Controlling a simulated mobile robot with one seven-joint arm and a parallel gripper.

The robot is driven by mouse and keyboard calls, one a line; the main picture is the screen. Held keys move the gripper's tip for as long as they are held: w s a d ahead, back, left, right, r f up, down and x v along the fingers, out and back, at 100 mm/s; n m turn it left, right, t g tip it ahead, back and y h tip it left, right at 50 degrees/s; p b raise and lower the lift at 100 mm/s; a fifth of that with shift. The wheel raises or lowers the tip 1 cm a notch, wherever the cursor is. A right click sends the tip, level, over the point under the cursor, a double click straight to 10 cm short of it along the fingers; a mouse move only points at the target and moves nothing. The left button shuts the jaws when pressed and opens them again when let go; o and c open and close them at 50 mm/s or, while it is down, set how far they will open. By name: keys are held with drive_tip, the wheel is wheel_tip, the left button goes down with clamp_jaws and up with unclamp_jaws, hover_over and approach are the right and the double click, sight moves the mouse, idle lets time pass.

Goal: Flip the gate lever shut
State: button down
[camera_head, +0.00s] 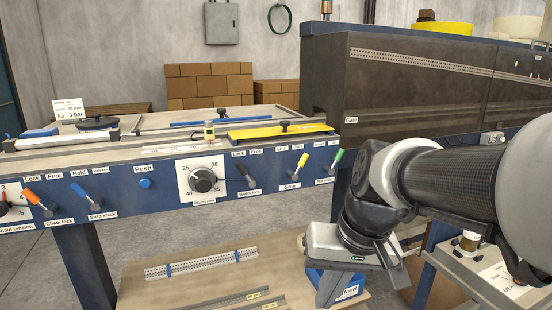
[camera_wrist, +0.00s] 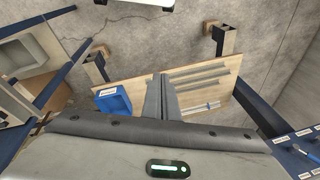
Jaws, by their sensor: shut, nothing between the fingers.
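The gate lever (camera_head: 303,160) is the yellow-handled lever on the blue front panel, above a label that reads Gate. Its handle leans up and to the right, toward the right one of the two small labels above it. My gripper (camera_head: 325,296) hangs below and to the right of the lever, well apart from it, pointing down. In the wrist view my gripper (camera_wrist: 161,84) has its fingers together with nothing between them. I cannot make out the gate lever in the wrist view.
A green lever (camera_head: 337,157) is close on the right of the gate lever, and a black lever (camera_head: 247,176) is on its left. A blue bin (camera_head: 349,290) stands on the low wooden board (camera_head: 205,265) near my gripper. A dark cabinet (camera_head: 420,90) stands behind my arm.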

drive_tip(key=w+a+r+m+y+p, duration=0.15)
drive_tip(key=w+y+p, duration=0.3)
drive_tip(key=w, duration=0.55)
drive_tip(key=w+a+r+m+y+p, duration=0.1)
drive_tip(key=w+m+y+p, duration=0.25)
drive_tip(key=w+y, duration=0.4)
drive_tip(key=w+d+m+t+y+p, duration=0.1)
drive_tip(key=w+d+m+t+p, duration=0.4)
drive_tip(key=d, duration=1.3)
drive_tip(key=w+m+t, duration=0.3)
drive_tip(key=w+t, duration=0.3)
drive_tip(key=w, duration=0.3)
drive_tip(key=shift+t+y+p, duration=0.35)
drive_tip(key=shift+t+y, duration=0.05)
